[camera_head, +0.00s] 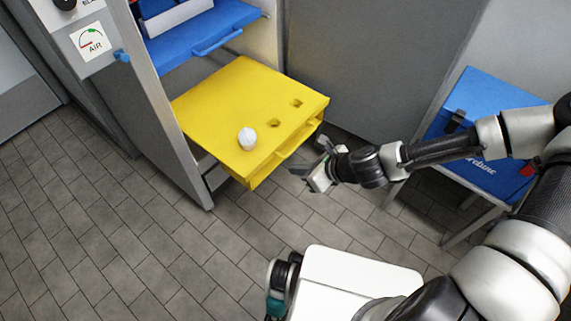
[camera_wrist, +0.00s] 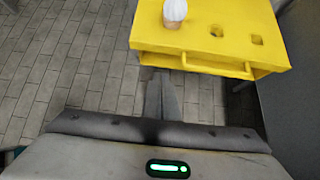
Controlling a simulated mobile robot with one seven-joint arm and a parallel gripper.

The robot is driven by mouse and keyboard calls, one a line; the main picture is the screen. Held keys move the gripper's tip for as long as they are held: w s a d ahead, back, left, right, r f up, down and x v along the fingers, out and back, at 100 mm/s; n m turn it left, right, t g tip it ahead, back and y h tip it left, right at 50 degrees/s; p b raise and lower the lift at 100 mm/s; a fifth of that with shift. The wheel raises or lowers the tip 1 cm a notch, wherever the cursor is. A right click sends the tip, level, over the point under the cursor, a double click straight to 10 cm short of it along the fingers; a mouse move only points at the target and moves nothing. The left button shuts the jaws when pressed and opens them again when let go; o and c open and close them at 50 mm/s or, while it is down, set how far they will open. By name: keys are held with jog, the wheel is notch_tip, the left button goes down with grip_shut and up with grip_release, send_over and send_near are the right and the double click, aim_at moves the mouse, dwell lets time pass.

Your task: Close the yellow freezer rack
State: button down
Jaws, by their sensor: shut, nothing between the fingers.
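The yellow freezer rack (camera_head: 225,95) is pulled out of the grey cabinet, below a blue rack. Its front face with a handle (camera_head: 297,141) points toward my arm. A small white-topped object (camera_head: 248,138) stands in its top near the front left, and two square holes beside it are empty. My gripper (camera_head: 298,171) is shut and empty, just in front of the rack's front face and apparently apart from it. In the wrist view, the shut fingers (camera_wrist: 161,97) point toward the rack (camera_wrist: 215,20), below and left of its handle (camera_wrist: 212,67).
The blue rack (camera_head: 200,35) above sits further inside the cabinet, with its own handle. A blue box (camera_head: 490,140) rests on a stand at the right. A grey panel (camera_head: 365,60) stands beside the rack. Tiled floor (camera_head: 120,220) is clear at the front left.

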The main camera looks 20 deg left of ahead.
aim_at(263, 163)
jog(key=shift+w+a+r+b+x, duration=0.1)
jog(key=shift+a+r+b+x, duration=0.35)
jog(key=shift+x, duration=1.6)
jog(key=shift+w+a+r+b+x, duration=0.15)
jog(key=shift+b+x, duration=0.5)
jog(key=shift+x, duration=1.4)
jog(key=shift+a+r+b+x, duration=0.4)
jog(key=shift+b+x, duration=0.15)
jog(key=shift+x, duration=1.5)
jog(key=shift+a, duration=0.1)
